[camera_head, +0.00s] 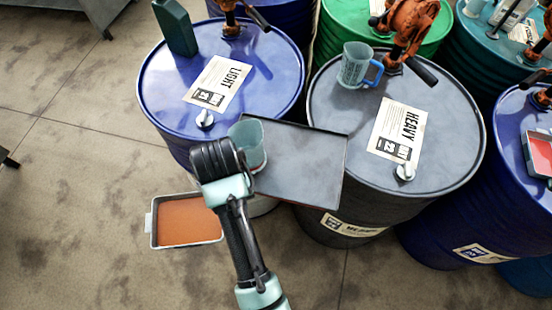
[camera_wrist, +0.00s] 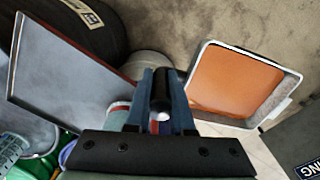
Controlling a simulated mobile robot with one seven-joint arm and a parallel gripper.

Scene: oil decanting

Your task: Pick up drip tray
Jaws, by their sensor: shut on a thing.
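An orange-filled tray (camera_head: 187,220) with a pale rim is left of my arm, low near the floor; it also shows at the right of the wrist view (camera_wrist: 235,82). I take it as the drip tray. My gripper (camera_head: 226,178) is right of and above it in the head view. In the wrist view my fingers (camera_wrist: 160,100) are shut around a dark cylindrical thing (camera_wrist: 165,85), whose identity is unclear. Whether it joins the tray is hidden. A translucent teal cup (camera_head: 250,145) is right beside my gripper; its handle is not visible.
A flat dark grey tray (camera_head: 300,165) extends right of my gripper, in front of the drums. The blue LIGHT drum (camera_head: 165,90) and grey HEAVY drum (camera_head: 450,120) stand behind. A jug (camera_head: 355,65) is on the grey drum. Floor (camera_head: 70,180) at left is clear.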

